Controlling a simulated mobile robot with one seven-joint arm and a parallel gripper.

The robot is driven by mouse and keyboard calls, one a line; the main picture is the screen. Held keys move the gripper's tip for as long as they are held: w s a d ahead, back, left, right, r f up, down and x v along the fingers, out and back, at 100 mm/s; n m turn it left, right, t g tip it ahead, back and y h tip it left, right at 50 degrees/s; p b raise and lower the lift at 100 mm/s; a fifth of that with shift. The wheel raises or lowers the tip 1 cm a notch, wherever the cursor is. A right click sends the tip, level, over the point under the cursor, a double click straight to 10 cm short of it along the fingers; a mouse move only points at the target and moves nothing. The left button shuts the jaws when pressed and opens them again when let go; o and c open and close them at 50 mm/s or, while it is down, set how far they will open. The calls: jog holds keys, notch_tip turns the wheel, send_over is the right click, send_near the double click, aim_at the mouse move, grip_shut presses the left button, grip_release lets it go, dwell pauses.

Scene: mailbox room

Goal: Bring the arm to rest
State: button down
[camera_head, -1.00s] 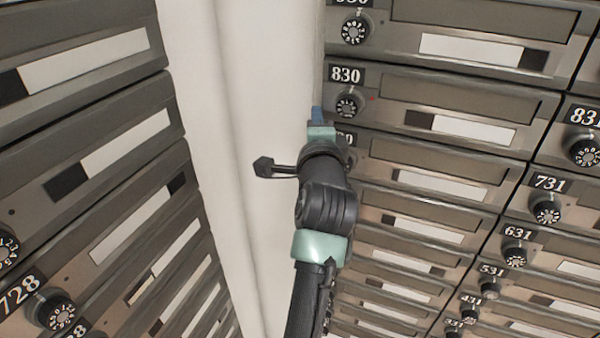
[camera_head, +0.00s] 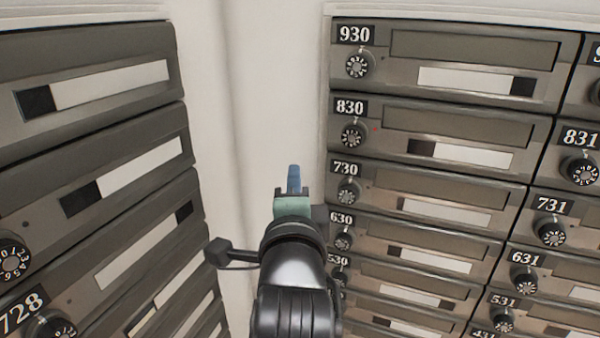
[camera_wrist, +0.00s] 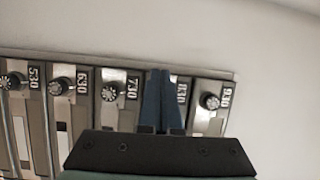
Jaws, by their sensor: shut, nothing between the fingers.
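My gripper (camera_head: 294,180) is in the middle of the head view, in front of the pale wall strip between two banks of mailboxes. Its blue fingers are together with nothing between them. In the wrist view my gripper (camera_wrist: 158,75) points at the mailbox column, and its fingers cover part of the 830 box. My dark arm rises from the bottom of the head view and hides the lower part of the corner. I cannot tell how far the fingertips are from the wall.
The right mailbox bank (camera_head: 465,98) has numbered doors with round dials, such as the 830 dial (camera_head: 352,134). The left mailbox bank (camera_head: 115,130) stands close on the other side. The pale wall strip (camera_head: 262,90) between them is bare.

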jog(key=s+d+r+n+t, duration=0.2)
jog(key=s+r+n+t, duration=0.2)
jog(key=s+r+n, duration=0.4)
jog(key=s+d+r+n+t+h, duration=0.1)
jog(key=s+r+n+t, duration=0.4)
jog(key=r, duration=1.1)
jog(key=s+d+n, duration=0.1)
jog(key=s+n, duration=0.2)
jog(key=s, duration=0.3)
jog(key=shift+r+n+b, duration=0.3)
jog(key=shift+r+n, duration=0.05)
jog(key=shift+n, duration=0.05)
jog(key=shift+a, duration=0.1)
jog(key=shift+f, duration=0.1)
